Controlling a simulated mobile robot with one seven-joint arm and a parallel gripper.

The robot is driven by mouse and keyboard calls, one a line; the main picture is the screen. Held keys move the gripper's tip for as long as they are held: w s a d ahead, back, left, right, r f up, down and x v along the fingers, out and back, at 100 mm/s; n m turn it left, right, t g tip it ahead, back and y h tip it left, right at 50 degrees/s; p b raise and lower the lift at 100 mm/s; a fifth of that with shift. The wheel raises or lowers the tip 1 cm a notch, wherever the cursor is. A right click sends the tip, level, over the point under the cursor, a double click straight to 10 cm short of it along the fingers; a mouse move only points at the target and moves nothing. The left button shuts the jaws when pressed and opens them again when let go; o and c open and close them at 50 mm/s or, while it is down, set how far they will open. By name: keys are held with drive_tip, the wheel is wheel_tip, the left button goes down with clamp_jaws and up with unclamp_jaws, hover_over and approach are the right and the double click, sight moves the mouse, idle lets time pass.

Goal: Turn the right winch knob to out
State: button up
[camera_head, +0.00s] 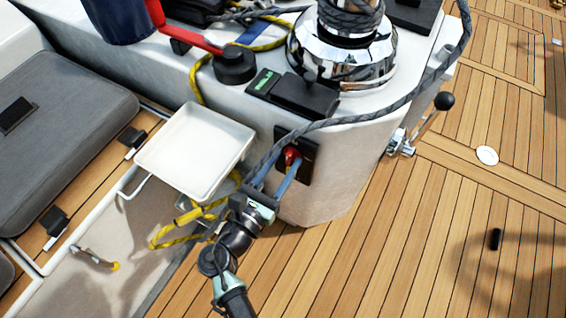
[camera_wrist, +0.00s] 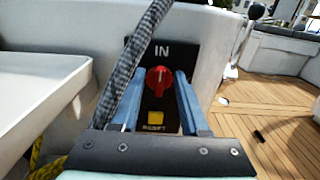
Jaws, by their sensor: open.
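The red winch knob (camera_wrist: 158,82) sits on a dark panel (camera_wrist: 160,48) marked "IN" above it. A small pale mark shows near the knob's top, on the IN side. No "out" label is legible. The knob (camera_head: 291,155) also shows in the head view, on the white console's front face. My gripper (camera_wrist: 159,78) is open, its two blue fingers pointing at the panel, one on each side of the knob. I cannot tell whether they touch it. A grey rope (camera_wrist: 133,60) crosses in front of the left finger and the panel's left edge.
A yellow button (camera_wrist: 155,118) sits below the knob. A white tray (camera_head: 196,150) stands close left of my gripper. A chrome winch (camera_head: 345,60) is on top of the console, and a black-knobbed lever (camera_head: 445,101) is at right. The wooden deck (camera_head: 400,230) is mostly clear.

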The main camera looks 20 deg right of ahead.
drive_tip(key=shift+c, duration=0.3)
clamp_jaws()
drive_tip(key=shift+m, duration=0.4)
drive_tip(key=m, duration=0.2)
drive_tip(key=m+b, duration=0.1)
drive_tip(key=shift+s+d+f+m, duration=0.15)
drive_tip(key=shift+s+m, duration=0.1)
drive_tip(key=shift+m, duration=0.15)
drive_tip(key=m+b, duration=0.1)
drive_tip(key=m, duration=0.1)
drive_tip(key=m+b, duration=0.1)
drive_tip(key=m, duration=0.1)
drive_tip(key=shift+s+d+f+m, duration=0.15)
drive_tip(key=shift+f+m, duration=0.05)
drive_tip(key=shift+m, duration=0.1)
drive_tip(key=shift+s+d+f+m+b, duration=0.1)
drive_tip(key=shift+f+m+b, duration=0.1)
drive_tip(key=shift+m+b, duration=1.65)
drive_tip(key=shift+s+f+m+b, duration=0.15)
drive_tip(key=shift+m+b, duration=1.05)
drive_tip(key=shift+m, duration=1.25)
drive_tip(key=shift+w, duration=0.1)
